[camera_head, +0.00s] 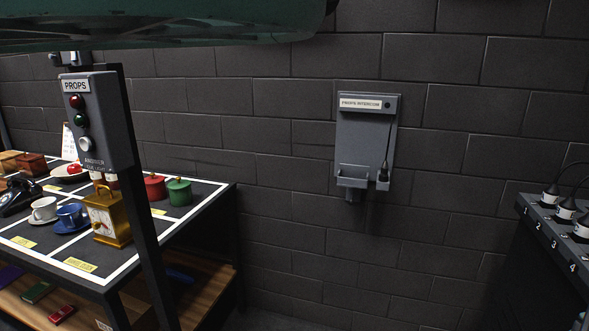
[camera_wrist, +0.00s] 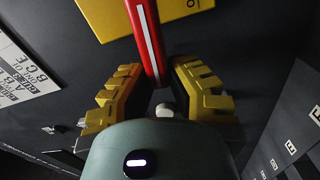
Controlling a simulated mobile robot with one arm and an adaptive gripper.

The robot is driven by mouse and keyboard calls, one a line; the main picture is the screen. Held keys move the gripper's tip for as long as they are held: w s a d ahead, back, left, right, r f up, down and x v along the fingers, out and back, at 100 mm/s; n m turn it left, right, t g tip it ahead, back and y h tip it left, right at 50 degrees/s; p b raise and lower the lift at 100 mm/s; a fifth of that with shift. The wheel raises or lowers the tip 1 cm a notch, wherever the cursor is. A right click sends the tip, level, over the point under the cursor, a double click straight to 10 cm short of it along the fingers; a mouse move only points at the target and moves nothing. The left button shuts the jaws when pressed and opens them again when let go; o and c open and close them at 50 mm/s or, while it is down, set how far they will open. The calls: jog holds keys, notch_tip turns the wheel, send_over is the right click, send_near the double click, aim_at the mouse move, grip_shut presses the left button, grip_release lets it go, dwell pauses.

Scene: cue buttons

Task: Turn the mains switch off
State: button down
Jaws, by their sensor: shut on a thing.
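In the wrist view, a red bar with a white stripe (camera_wrist: 146,30) runs down from the top edge between the fingers of my gripper (camera_wrist: 157,76). It looks like the handle of the mains switch. The yellow fingers are shut on its lower part. A yellow plate (camera_wrist: 104,18) lies behind the bar on a dark surface; its far side is cut off by the frame. No label on it is readable. The head view shows neither my gripper nor the red bar.
The head view shows a props table (camera_head: 222,196) with cups and pots at left, a post with a control box (camera_head: 98,135), a grey wall unit (camera_head: 362,140), and a dark numbered desk (camera_head: 548,232) at right. A white lettered board (camera_wrist: 22,72) is left in the wrist view.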

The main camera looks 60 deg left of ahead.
jog(key=shift+f+n+b, duration=0.4)
jog(key=shift+f+n, duration=0.2)
jog(key=shift+n, duration=0.3)
jog(key=shift+f, duration=0.1)
jog(key=c, duration=0.9)
grip_release()
jog(key=shift+s+a, duration=0.3)
jog(key=v, duration=1.1)
